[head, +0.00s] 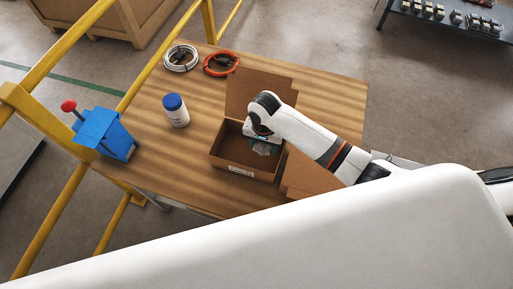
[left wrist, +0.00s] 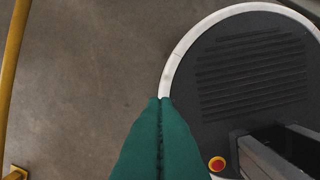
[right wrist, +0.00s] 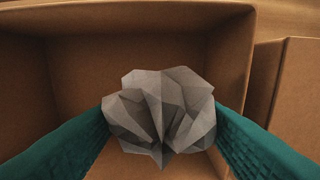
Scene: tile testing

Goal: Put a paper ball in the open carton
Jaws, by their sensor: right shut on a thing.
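The open carton (head: 232,168) is a brown box on the wooden table, with its flaps spread outward. My right gripper (head: 264,142) reaches down over the carton from the right. In the right wrist view its teal fingers (right wrist: 160,108) are shut on a crumpled grey paper ball (right wrist: 160,120), one finger on each side. The ball is over or inside the carton, whose inner walls (right wrist: 85,70) surround it; its exact height above the floor is unclear. My left gripper (left wrist: 162,100) shows only in the left wrist view, fingers together and empty, above the grey floor and my base.
On the table (head: 330,100) stand a white bottle with a blue cap (head: 176,112), a white cable coil (head: 181,58) and an orange cable coil (head: 220,63). A blue box with a red knob (head: 104,133) and yellow rails (head: 62,55) are at the left.

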